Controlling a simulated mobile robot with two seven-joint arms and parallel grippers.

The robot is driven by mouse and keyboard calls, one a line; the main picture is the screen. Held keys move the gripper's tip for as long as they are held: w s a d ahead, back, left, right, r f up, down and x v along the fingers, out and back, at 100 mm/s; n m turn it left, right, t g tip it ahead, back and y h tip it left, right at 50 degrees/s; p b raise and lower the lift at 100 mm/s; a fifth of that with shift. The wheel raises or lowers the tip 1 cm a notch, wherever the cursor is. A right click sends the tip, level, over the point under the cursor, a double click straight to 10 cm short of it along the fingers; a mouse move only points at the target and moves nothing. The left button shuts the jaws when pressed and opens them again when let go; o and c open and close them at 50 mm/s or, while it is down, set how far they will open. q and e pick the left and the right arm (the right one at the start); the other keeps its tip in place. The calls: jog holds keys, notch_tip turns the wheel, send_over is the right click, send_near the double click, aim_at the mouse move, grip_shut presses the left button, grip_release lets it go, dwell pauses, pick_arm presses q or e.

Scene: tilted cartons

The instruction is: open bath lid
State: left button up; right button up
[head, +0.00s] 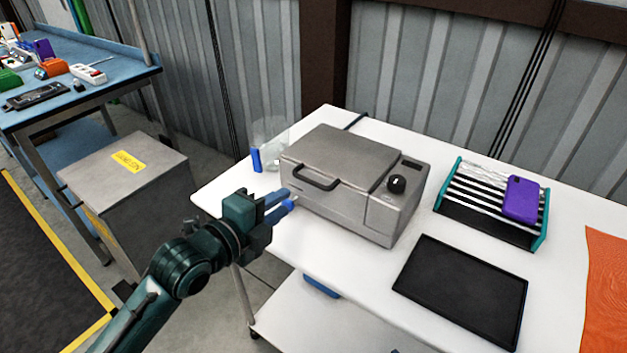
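The bath (352,182) is a grey metal box on the white table, with a black knob (397,184) and a small dark display on its right part. Its lid (345,150) lies flat and shut over the larger left part. A dark bar handle (314,178) sticks out at the lid's front edge. My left gripper (287,199) is in front of the bath's left front corner, a little below and left of the handle. Its two blue-tipped fingers are apart with nothing seen between them. I cannot tell whether a fingertip touches the bath. My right gripper is not in view.
On the white table (300,252), a clear beaker (270,138) and a small blue item stand left of the bath. A rack (485,205) with a purple item, a black tray (462,289) and an orange cloth (606,290) lie to the right. A grey box (130,200) stands left.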

aim_at(312, 184)
pick_arm(q)
jog(key=x, duration=1.1)
jog(key=shift+w+d+p, duration=0.15)
jog(key=shift+p, duration=0.25)
jog(key=shift+c, duration=0.6)
grip_shut()
